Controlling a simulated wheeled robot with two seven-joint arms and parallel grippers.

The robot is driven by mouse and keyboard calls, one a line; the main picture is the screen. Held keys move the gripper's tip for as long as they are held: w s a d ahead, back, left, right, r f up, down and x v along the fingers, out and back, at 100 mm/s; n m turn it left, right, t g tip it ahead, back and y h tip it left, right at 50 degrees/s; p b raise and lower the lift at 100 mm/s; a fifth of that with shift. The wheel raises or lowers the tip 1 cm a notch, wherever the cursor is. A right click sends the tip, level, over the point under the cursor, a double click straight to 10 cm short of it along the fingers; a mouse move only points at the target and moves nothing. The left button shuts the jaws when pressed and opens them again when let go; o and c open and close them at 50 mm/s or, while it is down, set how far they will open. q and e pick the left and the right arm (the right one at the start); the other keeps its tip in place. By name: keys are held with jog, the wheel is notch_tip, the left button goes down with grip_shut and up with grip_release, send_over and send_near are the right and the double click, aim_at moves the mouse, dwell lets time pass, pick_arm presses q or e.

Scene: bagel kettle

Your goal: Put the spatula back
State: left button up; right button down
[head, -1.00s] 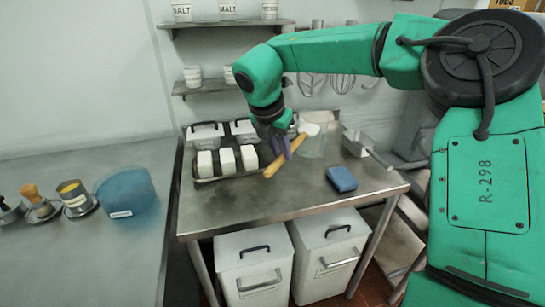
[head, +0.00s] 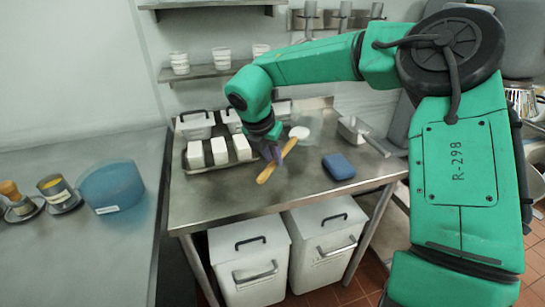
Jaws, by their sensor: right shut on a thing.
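The spatula (head: 267,174) shows as a tan wooden handle with a pale end (head: 299,132) beyond it. My right gripper (head: 273,155) is shut on the handle and holds the spatula tilted above the steel table (head: 240,199). The pale end is beside or in front of a clear container (head: 309,125); I cannot tell whether it touches it. The fingertips are small and partly hidden by the wrist. My left gripper is not in view.
White blocks (head: 219,150) stand on a tray left of the gripper, with lidded tubs behind. A blue sponge (head: 339,166) and a metal scoop (head: 354,130) lie to the right. The table front is clear. White bins (head: 249,262) stand below.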

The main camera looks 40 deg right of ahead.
jog(key=shift+f+b, duration=0.65)
jog(key=shift+f, duration=2.6)
jog(key=shift+f+b, duration=0.5)
jog(key=shift+b, duration=0.2)
jog(key=c, duration=0.7)
grip_release()
jog(key=shift+r, duration=0.1)
jog(key=b+v, duration=0.1)
jog(key=v, duration=1.3)
jog(key=shift+r, duration=0.3)
jog(key=shift+a, duration=0.1)
